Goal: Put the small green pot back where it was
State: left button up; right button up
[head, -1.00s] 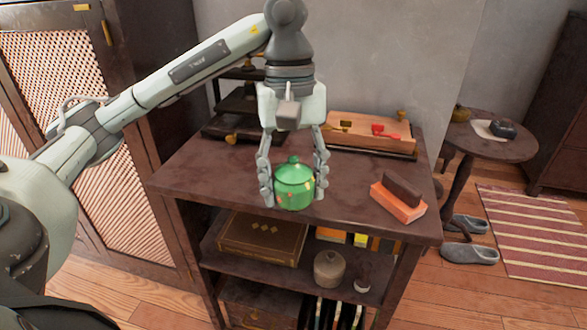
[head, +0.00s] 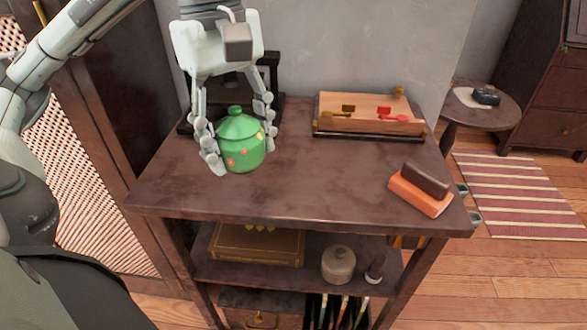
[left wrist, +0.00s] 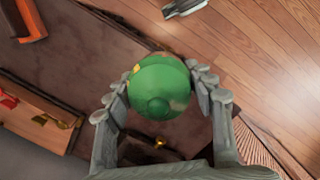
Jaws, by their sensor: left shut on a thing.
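The small green pot (head: 240,146), with a lid and small painted flowers, is between the fingers of my left gripper (head: 238,142) in the head view. My left gripper is shut on it from above, one finger on each side. The pot is upright over the left part of the dark tabletop (head: 320,185); I cannot tell whether its base touches the top. In the left wrist view the pot (left wrist: 158,88) is seen from above between the fingers. My right gripper is not in view.
A tiered dark stand (head: 270,75) is behind the gripper. A wooden box (head: 368,113) with small scoops stands at the back. An orange block (head: 420,196) with a dark block (head: 427,179) on it lies at the right. The tabletop's middle is clear.

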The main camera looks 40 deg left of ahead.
pick_arm(q)
jog(key=shift+a, duration=0.15)
jog(key=shift+w, duration=0.1)
jog(key=p, duration=0.1)
send_over(298, 179)
jog(key=f, duration=0.6)
jog(key=shift+a+f, duration=0.2)
jog(key=shift+f, duration=0.2)
notch_tip(298, 179, down, 4)
jog(key=shift+r, duration=0.1)
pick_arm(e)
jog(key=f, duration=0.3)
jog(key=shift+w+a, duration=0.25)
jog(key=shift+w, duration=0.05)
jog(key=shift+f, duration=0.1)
